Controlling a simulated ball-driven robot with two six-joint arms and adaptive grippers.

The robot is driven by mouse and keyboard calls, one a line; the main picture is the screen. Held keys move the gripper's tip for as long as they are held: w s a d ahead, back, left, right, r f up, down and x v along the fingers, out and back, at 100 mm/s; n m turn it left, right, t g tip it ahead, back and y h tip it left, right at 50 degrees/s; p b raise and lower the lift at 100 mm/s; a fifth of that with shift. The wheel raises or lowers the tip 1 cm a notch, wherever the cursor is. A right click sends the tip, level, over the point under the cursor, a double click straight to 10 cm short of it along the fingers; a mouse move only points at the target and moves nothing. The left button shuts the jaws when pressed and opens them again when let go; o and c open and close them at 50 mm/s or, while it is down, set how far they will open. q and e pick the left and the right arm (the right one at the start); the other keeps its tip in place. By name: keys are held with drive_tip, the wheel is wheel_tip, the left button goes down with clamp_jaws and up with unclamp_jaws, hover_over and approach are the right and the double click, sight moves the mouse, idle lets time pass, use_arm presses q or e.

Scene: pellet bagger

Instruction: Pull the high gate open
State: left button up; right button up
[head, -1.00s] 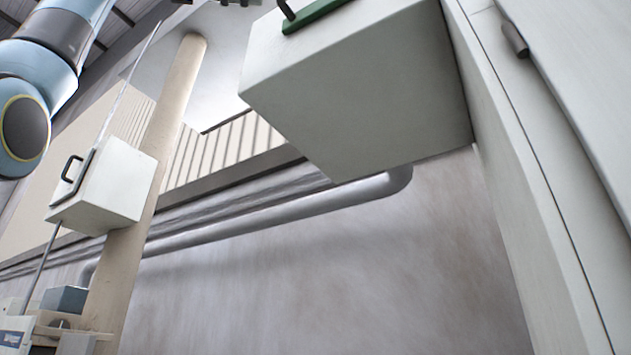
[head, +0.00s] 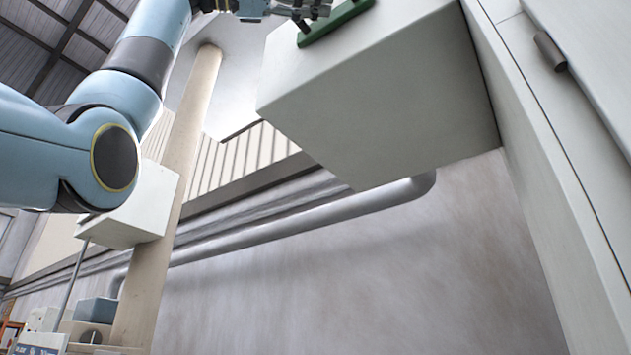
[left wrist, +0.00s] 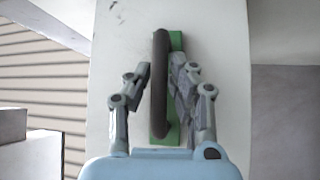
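A dark bar handle (left wrist: 160,85) stands on a green plate (left wrist: 175,42) on the face of a pale grey box. In the head view my left gripper (head: 298,10) is at the top edge by the plate, partly cut off. My right gripper is not in view.
A tall pale panel (head: 545,190) with a dark hinge-like peg (head: 551,51) stands at the right. A beige post (head: 165,220) with a smaller white box (head: 142,208) stands at the left. A grey pipe (head: 310,222) runs along the wall behind.

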use_arm(q)
clamp_jaws()
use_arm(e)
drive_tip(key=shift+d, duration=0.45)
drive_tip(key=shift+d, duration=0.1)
